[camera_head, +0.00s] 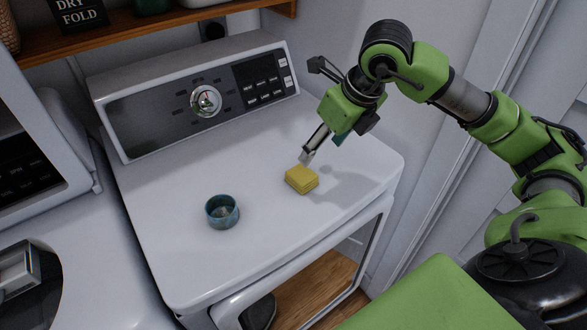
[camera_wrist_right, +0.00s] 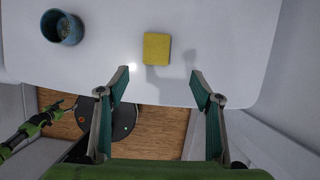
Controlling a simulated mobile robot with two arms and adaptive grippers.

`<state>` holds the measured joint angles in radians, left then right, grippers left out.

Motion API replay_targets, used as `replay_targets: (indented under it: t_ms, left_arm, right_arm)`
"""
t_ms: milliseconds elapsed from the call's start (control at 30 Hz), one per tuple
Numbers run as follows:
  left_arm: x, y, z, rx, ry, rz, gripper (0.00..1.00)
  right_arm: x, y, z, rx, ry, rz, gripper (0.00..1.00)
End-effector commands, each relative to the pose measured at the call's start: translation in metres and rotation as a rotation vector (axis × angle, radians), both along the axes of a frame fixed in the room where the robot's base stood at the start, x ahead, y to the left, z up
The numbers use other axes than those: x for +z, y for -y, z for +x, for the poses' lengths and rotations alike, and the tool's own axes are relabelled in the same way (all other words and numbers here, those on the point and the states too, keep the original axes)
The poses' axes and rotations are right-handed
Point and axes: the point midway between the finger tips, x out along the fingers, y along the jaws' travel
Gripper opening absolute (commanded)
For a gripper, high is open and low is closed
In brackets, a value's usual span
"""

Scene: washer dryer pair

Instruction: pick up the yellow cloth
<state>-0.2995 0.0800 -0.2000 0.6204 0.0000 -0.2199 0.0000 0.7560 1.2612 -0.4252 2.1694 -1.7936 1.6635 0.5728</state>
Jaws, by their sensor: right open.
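The yellow cloth (camera_head: 301,180) is a small folded stack lying flat on the white top of the machine (camera_head: 262,235), near its right side. In the right wrist view the cloth (camera_wrist_right: 157,48) lies beyond the fingertips, between their lines. My right gripper (camera_head: 309,156) is above the cloth in the head view. In the right wrist view my right gripper (camera_wrist_right: 159,74) has its two fingers wide apart with nothing between them. My left gripper is not in the head view.
A blue cup (camera_head: 222,212) stands left of the cloth; it also shows in the right wrist view (camera_wrist_right: 62,27). The control panel (camera_head: 200,95) rises behind. A wooden shelf (camera_head: 150,22) is above it. A wall borders the right side. The top around the cloth is clear.

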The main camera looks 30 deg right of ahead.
Motion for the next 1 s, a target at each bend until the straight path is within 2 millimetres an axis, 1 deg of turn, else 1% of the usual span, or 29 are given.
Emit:
replay_targets:
  t_ms: [200, 300, 400, 567, 667, 767, 800, 900, 1000]
  left_arm:
    - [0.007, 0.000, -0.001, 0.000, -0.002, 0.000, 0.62]
    - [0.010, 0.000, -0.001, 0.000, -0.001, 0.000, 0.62]
    - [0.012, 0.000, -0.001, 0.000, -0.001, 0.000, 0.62]
    - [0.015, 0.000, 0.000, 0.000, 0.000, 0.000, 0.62]
    - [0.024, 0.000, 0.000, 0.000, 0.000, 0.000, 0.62]
    - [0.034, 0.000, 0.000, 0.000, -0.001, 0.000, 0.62]
    - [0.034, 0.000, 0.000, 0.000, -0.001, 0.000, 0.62]
    - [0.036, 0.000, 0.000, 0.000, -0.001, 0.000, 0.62]
    - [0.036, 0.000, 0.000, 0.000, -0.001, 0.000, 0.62]
  right_arm:
    - [-0.039, -0.004, 0.015, 0.002, -0.007, 0.002, 0.60]
    - [-0.055, -0.006, 0.022, 0.003, -0.006, 0.004, 0.60]
    - [-0.066, -0.006, 0.027, 0.002, -0.003, 0.003, 0.60]
    - [-0.074, -0.007, 0.031, 0.003, -0.004, 0.004, 0.60]
    - [-0.082, -0.011, 0.038, 0.004, -0.004, 0.005, 0.60]
    - [-0.094, -0.016, 0.047, 0.004, -0.006, 0.006, 0.60]
    - [-0.101, -0.015, 0.049, 0.002, -0.006, 0.004, 0.60]
    - [-0.112, -0.015, 0.054, 0.002, -0.004, 0.003, 0.60]
    - [-0.117, -0.015, 0.055, 0.003, -0.002, 0.003, 0.60]
